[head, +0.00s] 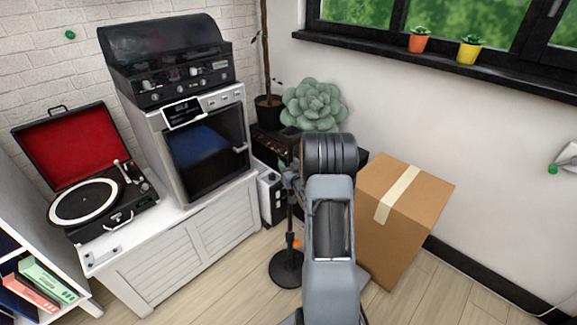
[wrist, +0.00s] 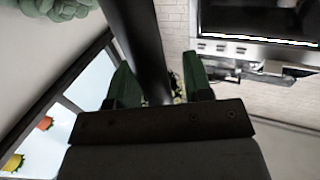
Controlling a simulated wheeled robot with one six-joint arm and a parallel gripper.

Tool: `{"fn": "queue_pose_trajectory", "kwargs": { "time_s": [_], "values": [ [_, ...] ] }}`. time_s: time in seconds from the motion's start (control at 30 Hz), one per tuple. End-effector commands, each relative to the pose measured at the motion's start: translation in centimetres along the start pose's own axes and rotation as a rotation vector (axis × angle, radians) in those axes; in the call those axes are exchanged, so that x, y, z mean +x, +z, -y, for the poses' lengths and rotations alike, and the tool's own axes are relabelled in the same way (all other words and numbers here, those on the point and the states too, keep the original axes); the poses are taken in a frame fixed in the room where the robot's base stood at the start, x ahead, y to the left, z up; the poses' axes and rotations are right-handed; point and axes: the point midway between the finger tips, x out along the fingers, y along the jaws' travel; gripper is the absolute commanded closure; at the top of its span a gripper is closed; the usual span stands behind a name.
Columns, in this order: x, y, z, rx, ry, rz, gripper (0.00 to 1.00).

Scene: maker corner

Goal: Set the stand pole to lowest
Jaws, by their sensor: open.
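The stand has a round black base (head: 286,270) on the floor in the head view. Its thin dark pole (head: 290,222) rises upright from the base, with a small orange part (head: 294,243) low on it. The upper pole is largely hidden by my arm. In the wrist view the dark pole (wrist: 136,35) runs down between the two green fingers of my gripper (wrist: 158,65). The fingers are open, one on each side of the pole, with a gap showing on the right side. Whether the left finger touches it I cannot tell.
A cardboard box (head: 412,200) stands close to the right of my arm. A white cabinet (head: 185,255) with an oven (head: 205,150) and a record player (head: 90,195) is on the left. A large succulent (head: 314,105) is behind. Bare floor lies in front of the cabinet.

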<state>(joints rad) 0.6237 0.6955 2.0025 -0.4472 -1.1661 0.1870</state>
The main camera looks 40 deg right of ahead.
Motion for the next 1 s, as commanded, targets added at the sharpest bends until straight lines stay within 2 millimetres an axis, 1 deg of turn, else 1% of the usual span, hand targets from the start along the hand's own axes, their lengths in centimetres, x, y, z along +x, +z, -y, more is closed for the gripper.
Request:
{"fn": "queue_pose_trajectory", "kwargs": {
  "time_s": [0.27, 0.7, 0.77, 1.0],
  "values": [
    [0.1, -0.01, 0.0, 0.0, 0.0, 0.0, 0.54],
    [0.08, -0.01, -0.01, 0.0, 0.0, 0.0, 0.95],
    [0.08, -0.01, -0.01, 0.0, 0.0, 0.0, 1.0],
    [0.08, -0.01, -0.01, 0.0, 0.0, 0.0, 1.0]
  ]
}}
